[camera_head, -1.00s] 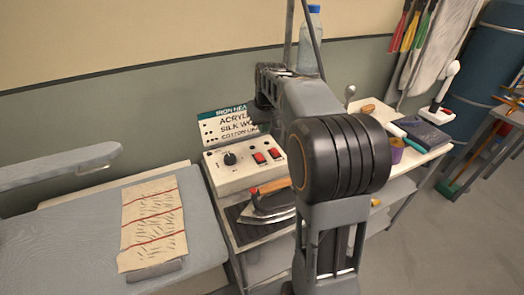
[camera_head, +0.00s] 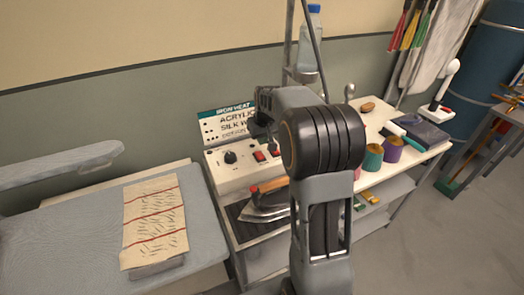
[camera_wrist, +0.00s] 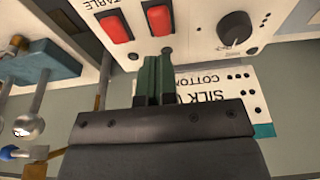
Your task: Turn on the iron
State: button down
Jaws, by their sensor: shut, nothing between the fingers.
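A pale control box (camera_head: 223,180) stands on the cart behind the iron (camera_head: 262,205), which rests on a dark pad. The box has a black knob (camera_head: 230,157) and two red switches; one red switch (camera_head: 259,156) and the other (camera_head: 274,150) show beside my arm. In the wrist view the red switches (camera_wrist: 160,20) and (camera_wrist: 116,28) lie just beyond my fingertips, with the knob (camera_wrist: 236,30) to the right. My gripper (camera_wrist: 160,55) is shut and empty, close to the box face; contact cannot be told. In the head view it is partly hidden by my arm.
An iron heat sign (camera_head: 222,122) stands behind the box. An ironing board (camera_head: 60,235) with a striped cloth (camera_head: 153,220) is at left. A bottle (camera_head: 308,40), spools (camera_head: 392,149) and a dark blue box (camera_head: 425,133) are at the back and right.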

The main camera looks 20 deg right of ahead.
aim_at(261, 156)
jog(key=shift+s+p+x, duration=0.2)
jog(key=shift+s+x, duration=0.05)
jog(key=shift+x, duration=0.8)
jog(key=shift+s+p+x, duration=0.15)
jog(key=shift+s+x, duration=0.05)
jog(key=shift+x, duration=0.85)
jog(key=shift+s+p+x, duration=0.2)
jog(key=shift+s+x, duration=0.05)
jog(key=shift+x, duration=0.75)
jog(key=shift+f, duration=0.2)
jog(key=shift+f, duration=0.1)
